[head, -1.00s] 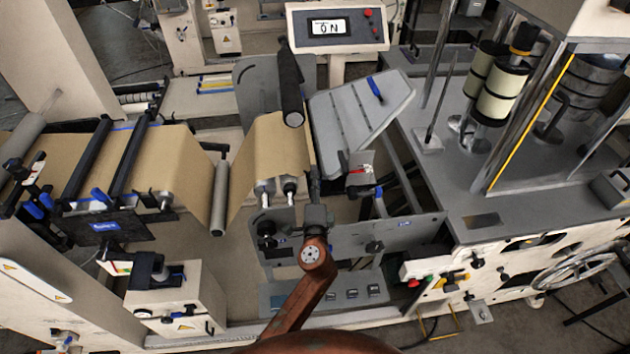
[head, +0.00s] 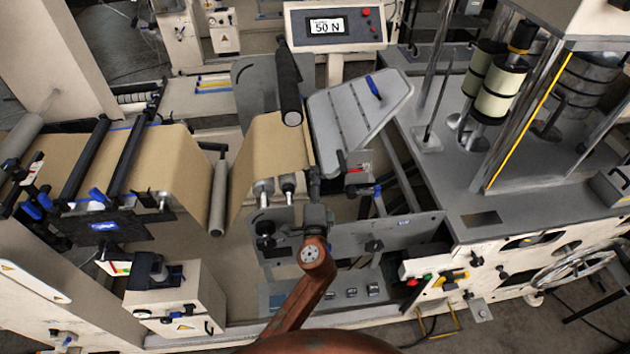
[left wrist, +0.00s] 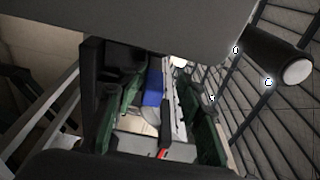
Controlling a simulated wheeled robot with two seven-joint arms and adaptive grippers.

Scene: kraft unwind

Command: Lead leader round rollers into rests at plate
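The brown kraft leader (head: 270,150) hangs in a sheet over the middle of the machine, beside a dark upper roller (head: 290,90). Two silver-ended rollers (head: 276,188) sit at its lower edge. A slotted grey plate (head: 355,110) with a blue piece on it slopes up to the right. My left gripper (head: 316,185) is in front of the machine, between the rollers and the plate's lower end, seen edge-on. In the left wrist view its green-padded fingers (left wrist: 160,125) stand apart, with a blue part (left wrist: 153,85) seen between them; I see no grip. My right gripper is out of view.
A display (head: 328,26) reads 50 N. A pale roller (head: 219,195) and another kraft span (head: 150,165) are to the left. Red and blue-ended levers (head: 378,190) stick out right of my gripper. A grey machine bed with posts (head: 480,190) fills the right.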

